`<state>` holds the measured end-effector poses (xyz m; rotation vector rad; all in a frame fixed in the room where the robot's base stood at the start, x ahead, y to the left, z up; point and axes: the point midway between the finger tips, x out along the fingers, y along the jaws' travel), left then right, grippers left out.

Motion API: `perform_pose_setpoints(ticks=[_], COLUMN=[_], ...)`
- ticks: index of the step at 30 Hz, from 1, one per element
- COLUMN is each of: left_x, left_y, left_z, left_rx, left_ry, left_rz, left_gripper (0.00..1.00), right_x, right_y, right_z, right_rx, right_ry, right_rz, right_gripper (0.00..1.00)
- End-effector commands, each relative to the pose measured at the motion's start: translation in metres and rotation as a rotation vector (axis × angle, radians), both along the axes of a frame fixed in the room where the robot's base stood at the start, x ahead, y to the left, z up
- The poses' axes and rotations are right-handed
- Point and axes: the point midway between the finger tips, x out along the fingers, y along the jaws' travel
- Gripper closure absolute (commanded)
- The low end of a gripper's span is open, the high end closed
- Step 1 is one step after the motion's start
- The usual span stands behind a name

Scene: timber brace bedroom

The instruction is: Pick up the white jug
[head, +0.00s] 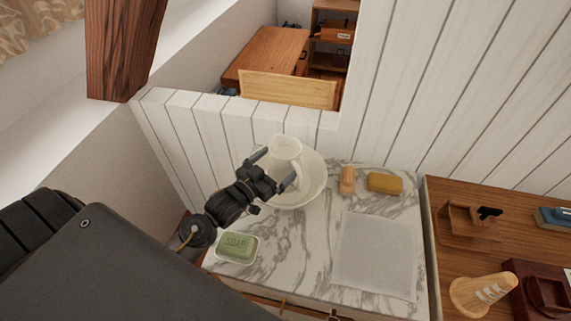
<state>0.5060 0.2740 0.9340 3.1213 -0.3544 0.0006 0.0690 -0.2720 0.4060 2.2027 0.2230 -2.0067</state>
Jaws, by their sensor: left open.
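The white jug (287,149) stands in a wide white basin (314,183) at the back left of the marble top. My left gripper (277,170) is open, with one finger near the jug's left side and the other near its lower right side. The jug appears to lie between or just beyond the fingertips; contact cannot be told from this view. The gripper hides part of the jug's lower body and part of the basin. My right gripper is not in view.
A green soap on a dish (236,246) lies at the front left of the marble top. A wooden brush (347,180), a yellow sponge (384,183) and a white cloth (375,254) lie to the right. White plank panelling (235,122) rises behind.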

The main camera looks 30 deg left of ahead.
Motion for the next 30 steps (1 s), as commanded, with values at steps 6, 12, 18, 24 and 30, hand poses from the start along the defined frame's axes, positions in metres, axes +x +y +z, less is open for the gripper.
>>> perform_pose_setpoints(ticks=[6, 12, 18, 24, 30], left_x=[0.0129, 0.0126, 0.0125, 0.0125, 0.0128], left_y=[-0.0033, -0.0031, -0.0031, -0.0032, -0.0031], left_z=[-0.0004, -0.0007, -0.0006, -0.0006, 0.0014], left_rx=[0.0, 0.0, 0.0, 0.0, 0.0], left_ry=[0.0, 0.0, 0.0, 0.0, -0.005], left_rz=[-0.001, 0.0, 0.0, 0.0, 0.0], left_gripper=[0.0, 0.05, 0.31, 0.58, 0.69], right_x=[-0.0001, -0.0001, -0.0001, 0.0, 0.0], right_y=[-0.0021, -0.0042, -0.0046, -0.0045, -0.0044], right_z=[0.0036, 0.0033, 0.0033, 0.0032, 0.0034], right_rx=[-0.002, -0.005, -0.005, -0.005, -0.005], right_ry=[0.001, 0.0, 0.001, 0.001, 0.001], right_rz=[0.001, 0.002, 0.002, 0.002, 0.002], right_gripper=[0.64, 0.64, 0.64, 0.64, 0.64])
